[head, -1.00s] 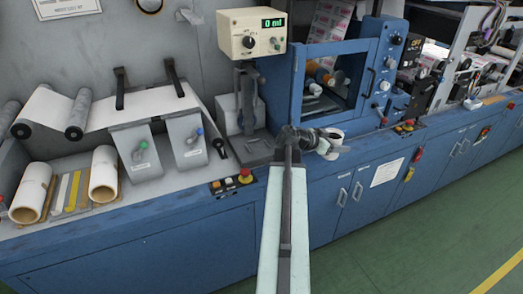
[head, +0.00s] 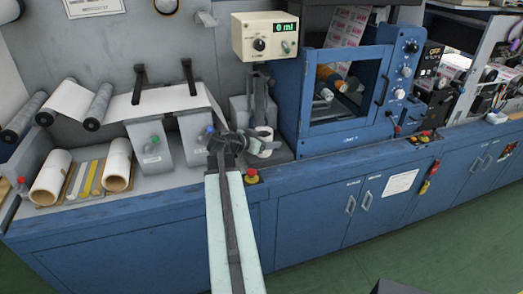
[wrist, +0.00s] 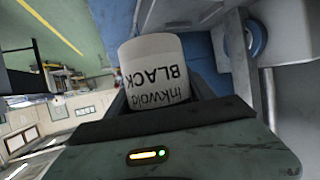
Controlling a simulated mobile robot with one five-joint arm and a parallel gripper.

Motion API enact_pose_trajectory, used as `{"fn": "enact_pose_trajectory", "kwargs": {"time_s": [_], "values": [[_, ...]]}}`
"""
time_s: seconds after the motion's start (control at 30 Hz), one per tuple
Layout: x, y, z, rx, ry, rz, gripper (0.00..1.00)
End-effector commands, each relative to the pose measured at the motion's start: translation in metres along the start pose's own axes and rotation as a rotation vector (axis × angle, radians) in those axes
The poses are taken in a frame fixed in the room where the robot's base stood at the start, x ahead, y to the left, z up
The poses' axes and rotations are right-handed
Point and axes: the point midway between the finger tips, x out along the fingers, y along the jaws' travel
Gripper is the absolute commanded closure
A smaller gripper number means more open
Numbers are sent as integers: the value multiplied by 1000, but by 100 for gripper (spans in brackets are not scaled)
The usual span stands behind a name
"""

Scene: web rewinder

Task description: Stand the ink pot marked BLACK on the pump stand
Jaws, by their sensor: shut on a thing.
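The ink pot marked BLACK (wrist: 152,65) is a white cylinder, and its lettering is upside down in the wrist view. In the head view the pot (head: 265,134) shows as a small pale cylinder at the end of my arm. My gripper (head: 254,146) is shut on it; the dark jaws sit around its lower part in the wrist view. The pump stand (head: 239,108) is the grey upright unit below the cream box. The pot and gripper cover its lower part in the head view. I cannot tell whether the pot touches it.
The cream box (head: 264,37) with a green "0 ml" display is above the stand. A blue windowed cabinet (head: 312,135) stands close on the right. Grey tanks (head: 151,148) stand on the left. A red button (head: 252,176) is at the counter's front edge.

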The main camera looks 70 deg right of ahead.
Motion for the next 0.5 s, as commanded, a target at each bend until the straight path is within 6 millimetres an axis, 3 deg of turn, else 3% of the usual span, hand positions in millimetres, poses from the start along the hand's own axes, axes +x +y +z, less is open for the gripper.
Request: {"fn": "enact_pose_trajectory", "kwargs": {"time_s": [0.17, 0.37, 0.5], "values": [[4, 3, 2, 7, 0, 18, 97], [-30, -23, 31, 14, -1, 37, 97], [-40, -28, 36, 19, 1, 47, 97]]}}
